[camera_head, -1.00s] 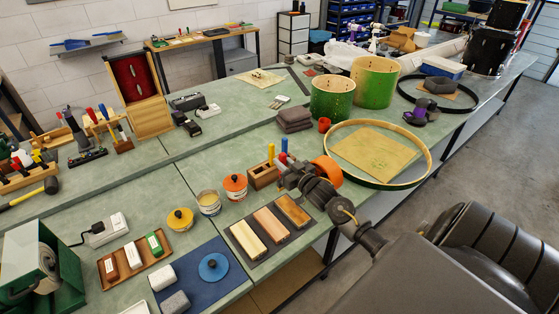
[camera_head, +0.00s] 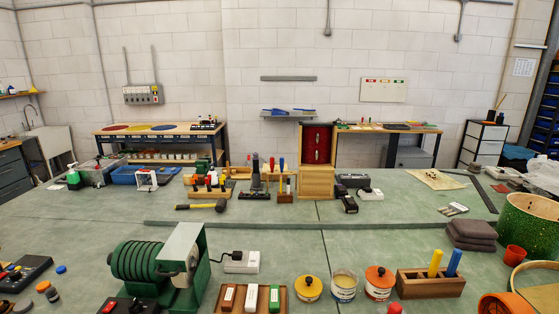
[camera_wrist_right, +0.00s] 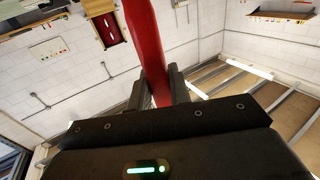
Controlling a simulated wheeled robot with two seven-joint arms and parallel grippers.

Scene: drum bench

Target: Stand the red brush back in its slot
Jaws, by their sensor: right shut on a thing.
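The red brush (camera_wrist_right: 145,45) is between the two fingers of my right gripper (camera_wrist_right: 160,88) in the right wrist view. The gripper is shut on it, and its far end runs out of the top of that picture. In the head view a small red tip (camera_head: 395,308) shows at the bottom edge; it may be the brush, but I cannot tell. The wooden slot block (camera_head: 419,288) stands on the bench at the lower right with a yellow brush (camera_head: 435,263) and a blue brush (camera_head: 454,263) upright in it. My left gripper is out of view.
An orange-lidded tin (camera_head: 379,283), an open tin (camera_head: 344,287) and a yellow-lidded tin (camera_head: 308,289) stand left of the block. Right of it are a red cup (camera_head: 514,254), an orange round object (camera_head: 505,304) and a green drum shell (camera_head: 530,222).

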